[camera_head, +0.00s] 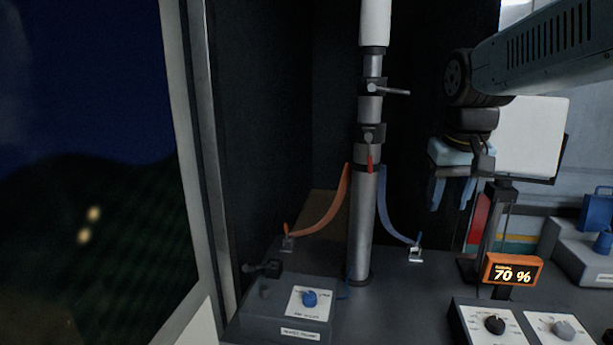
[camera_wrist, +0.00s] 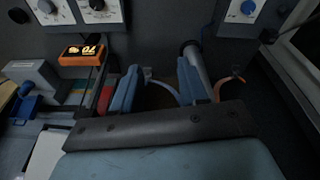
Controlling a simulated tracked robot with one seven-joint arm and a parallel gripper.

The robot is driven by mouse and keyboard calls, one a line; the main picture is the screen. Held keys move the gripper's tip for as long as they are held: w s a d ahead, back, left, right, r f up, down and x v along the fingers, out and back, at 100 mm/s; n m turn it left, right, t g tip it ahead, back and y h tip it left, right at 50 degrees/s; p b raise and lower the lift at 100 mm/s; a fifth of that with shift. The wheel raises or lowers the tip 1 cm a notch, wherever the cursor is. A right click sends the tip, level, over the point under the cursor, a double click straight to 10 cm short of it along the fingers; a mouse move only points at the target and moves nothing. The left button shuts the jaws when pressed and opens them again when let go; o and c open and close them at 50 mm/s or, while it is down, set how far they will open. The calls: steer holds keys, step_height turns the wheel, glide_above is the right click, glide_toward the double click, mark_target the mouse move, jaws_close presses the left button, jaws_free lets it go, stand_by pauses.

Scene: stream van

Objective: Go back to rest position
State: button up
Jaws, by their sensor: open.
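My gripper (camera_head: 453,190) hangs at the right of the head view, pointing down, with its two blue fingers apart and nothing between them. It is to the right of the metal mast (camera_head: 363,215) and above the dark worktop. In the wrist view my gripper (camera_wrist: 168,92) shows both blue fingers spread, with the mast (camera_wrist: 192,55) beyond them. My green arm comes in from the upper right of the head view and partly covers a white panel (camera_head: 532,135).
An orange strap (camera_head: 325,212) and a blue strap (camera_head: 392,220) run from the mast to clips on the worktop. A box with a blue knob (camera_head: 309,298) stands at front left. A display reading 70 % (camera_head: 512,271) stands behind knob panels (camera_head: 497,325) at right. A window fills the left.

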steer(key=s+a+f+t, duration=0.1)
steer(key=s+f+t, duration=0.2)
steer(key=s, duration=0.5)
steer(key=shift+s+a, duration=0.25)
steer(key=shift+a, duration=0.05)
steer(key=shift+f, duration=0.1)
stand_by(0.4)
